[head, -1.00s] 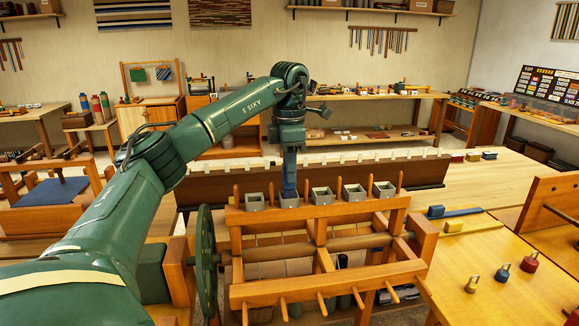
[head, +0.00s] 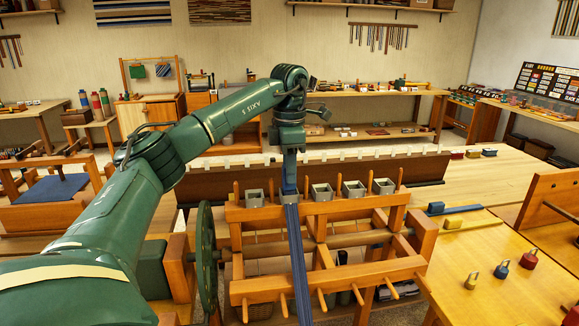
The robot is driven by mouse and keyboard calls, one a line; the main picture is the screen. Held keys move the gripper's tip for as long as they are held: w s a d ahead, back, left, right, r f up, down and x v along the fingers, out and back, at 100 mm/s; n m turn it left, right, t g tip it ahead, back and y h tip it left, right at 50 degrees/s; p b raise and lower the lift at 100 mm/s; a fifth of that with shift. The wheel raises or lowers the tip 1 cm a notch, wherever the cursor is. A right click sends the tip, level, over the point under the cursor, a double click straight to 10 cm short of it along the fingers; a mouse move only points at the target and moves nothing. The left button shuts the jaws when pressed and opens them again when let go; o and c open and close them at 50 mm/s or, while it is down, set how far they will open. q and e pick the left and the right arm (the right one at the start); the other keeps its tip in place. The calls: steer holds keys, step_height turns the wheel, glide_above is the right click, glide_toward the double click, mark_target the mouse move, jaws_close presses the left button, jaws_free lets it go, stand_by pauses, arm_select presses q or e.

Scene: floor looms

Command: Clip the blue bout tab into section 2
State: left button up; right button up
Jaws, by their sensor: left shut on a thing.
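My left gripper (head: 289,187) points straight down at the second grey open box from the left on the loom's top rail. It is shut on a dark blue piece, which appears to be the blue bout tab; the fingers and the tab are hard to tell apart. A dark blue striped band (head: 298,255) runs from there down over the front of the wooden frame (head: 330,210). The second box is mostly hidden. I cannot tell whether the tab is seated in it. My right gripper is not in view.
Other grey boxes (head: 321,192) stand along the rail between upright pegs. At right, a table holds a blue block with a strip (head: 437,209), a yellow strip (head: 465,225) and yellow, blue and red weights (head: 502,270).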

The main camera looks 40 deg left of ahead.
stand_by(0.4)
arm_select(q)
steer(key=o, duration=1.1)
steer(key=shift+c, duration=0.2)
step_height(320, 180, up, 13)
steer(key=p, duration=0.1)
stand_by(1.2)
